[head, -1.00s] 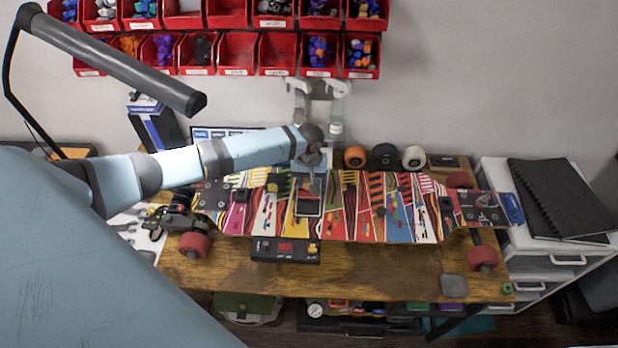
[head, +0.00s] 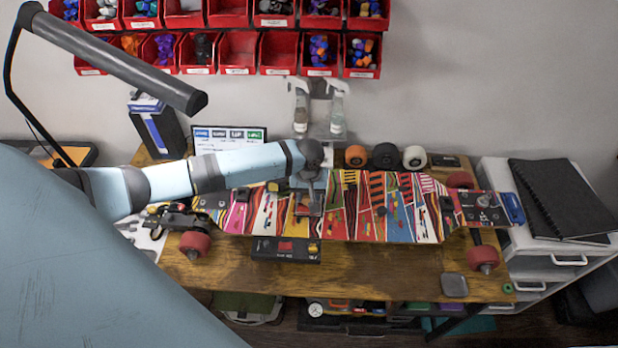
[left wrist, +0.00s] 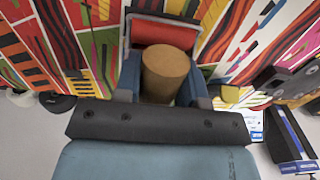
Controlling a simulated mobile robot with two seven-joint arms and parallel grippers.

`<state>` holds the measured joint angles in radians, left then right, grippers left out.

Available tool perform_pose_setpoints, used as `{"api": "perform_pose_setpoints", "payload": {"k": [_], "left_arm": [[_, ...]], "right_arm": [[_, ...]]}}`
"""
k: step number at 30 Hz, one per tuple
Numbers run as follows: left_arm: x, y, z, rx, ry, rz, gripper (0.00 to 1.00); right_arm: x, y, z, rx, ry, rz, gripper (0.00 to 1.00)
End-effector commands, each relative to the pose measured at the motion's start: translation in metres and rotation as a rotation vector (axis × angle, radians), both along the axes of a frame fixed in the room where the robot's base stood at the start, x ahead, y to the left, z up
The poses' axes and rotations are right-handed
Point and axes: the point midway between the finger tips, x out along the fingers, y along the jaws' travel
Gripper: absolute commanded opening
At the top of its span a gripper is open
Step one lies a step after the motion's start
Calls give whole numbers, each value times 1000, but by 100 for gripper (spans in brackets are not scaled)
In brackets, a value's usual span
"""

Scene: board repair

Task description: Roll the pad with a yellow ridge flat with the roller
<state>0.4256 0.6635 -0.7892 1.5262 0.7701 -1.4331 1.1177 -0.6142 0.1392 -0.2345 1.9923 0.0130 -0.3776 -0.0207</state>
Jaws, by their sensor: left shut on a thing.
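My left gripper (head: 310,190) is over the middle-left of the patterned skateboard deck (head: 340,215). It is shut on the roller's tan handle (left wrist: 168,75), which stands between the blue fingers in the left wrist view. The roller's dark frame with a red part (left wrist: 160,30) lies just beyond, at the deck; whether it touches is unclear. A small pad with yellow on it (head: 275,186) sits on the deck just left of the gripper; it seems to show in the left wrist view (left wrist: 230,94). The arm hides some deck. My right gripper is not in view.
A dark box (head: 286,249) lies at the deck's near edge. Several wheels (head: 385,156) and two spray bottles (head: 338,112) stand behind the deck. Red bins (head: 238,52) hang above. A lamp (head: 120,60) reaches over the left. The near right tabletop (head: 390,265) is mostly clear.

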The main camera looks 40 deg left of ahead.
Motion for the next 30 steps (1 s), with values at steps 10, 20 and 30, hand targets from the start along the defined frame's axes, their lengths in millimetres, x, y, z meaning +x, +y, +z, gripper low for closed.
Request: {"api": "perform_pose_setpoints", "payload": {"k": [10,20,30], "left_arm": [[10,5,0,0,-1,1,18],[26,16,-1,0,-1,1,18],[39,23,-2,0,0,1,18]], "right_arm": [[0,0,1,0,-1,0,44],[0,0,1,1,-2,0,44],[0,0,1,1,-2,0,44]]}}
